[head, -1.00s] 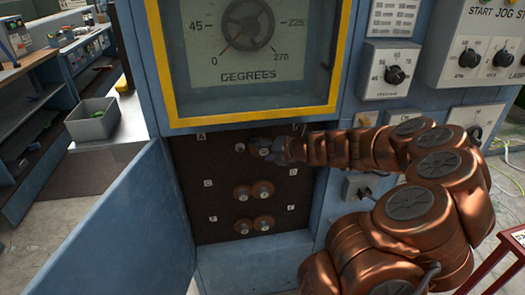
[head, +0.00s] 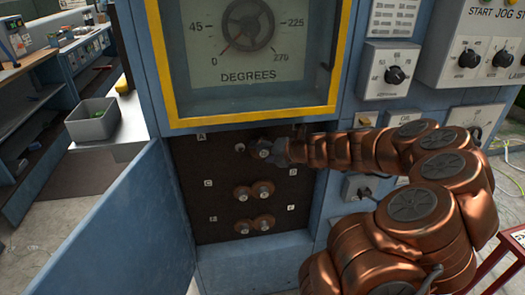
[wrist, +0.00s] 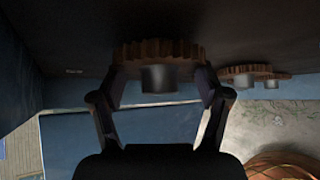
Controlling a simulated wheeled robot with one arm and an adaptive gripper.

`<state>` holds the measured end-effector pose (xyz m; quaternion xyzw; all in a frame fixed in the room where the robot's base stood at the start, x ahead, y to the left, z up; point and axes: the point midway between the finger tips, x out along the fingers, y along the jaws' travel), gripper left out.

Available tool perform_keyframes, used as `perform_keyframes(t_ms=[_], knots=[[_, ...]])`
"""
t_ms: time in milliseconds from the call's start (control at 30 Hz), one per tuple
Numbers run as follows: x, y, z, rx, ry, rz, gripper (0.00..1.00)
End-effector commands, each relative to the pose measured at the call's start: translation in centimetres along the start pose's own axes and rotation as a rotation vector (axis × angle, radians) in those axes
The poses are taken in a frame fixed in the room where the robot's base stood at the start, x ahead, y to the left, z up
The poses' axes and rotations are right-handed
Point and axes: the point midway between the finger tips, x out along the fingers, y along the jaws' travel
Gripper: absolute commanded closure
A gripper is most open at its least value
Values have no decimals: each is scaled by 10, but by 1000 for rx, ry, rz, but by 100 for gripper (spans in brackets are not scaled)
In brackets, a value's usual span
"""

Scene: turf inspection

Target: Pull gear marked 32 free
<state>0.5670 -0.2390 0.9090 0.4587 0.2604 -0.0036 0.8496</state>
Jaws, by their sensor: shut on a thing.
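A brown toothed gear (head: 257,144) is in the top row of the dark panel in the open cabinet. In the wrist view this gear (wrist: 160,51) spans the space between my fingertips, with a grey hub facing me. My gripper (head: 277,154) comes from the right, its fingers shut on the gear's rim at both sides; it also shows in the wrist view (wrist: 160,80). The gear looks close to the dark panel; I cannot tell whether it is still seated. No number 32 is readable on it.
Gear pairs sit in the middle row (head: 262,190) and bottom row (head: 264,223). A grey peg (head: 240,147) is left of the held gear. The blue door (head: 135,225) hangs open at left. The yellow-framed dial window (head: 250,115) is just above.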

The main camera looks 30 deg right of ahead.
Motion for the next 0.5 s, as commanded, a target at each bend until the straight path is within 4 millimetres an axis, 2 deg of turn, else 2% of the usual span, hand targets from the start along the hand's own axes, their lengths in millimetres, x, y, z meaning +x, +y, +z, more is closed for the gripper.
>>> perform_keyframes(t_ms=[500], knots=[[-10,0,-8,1,-2,0,59]])
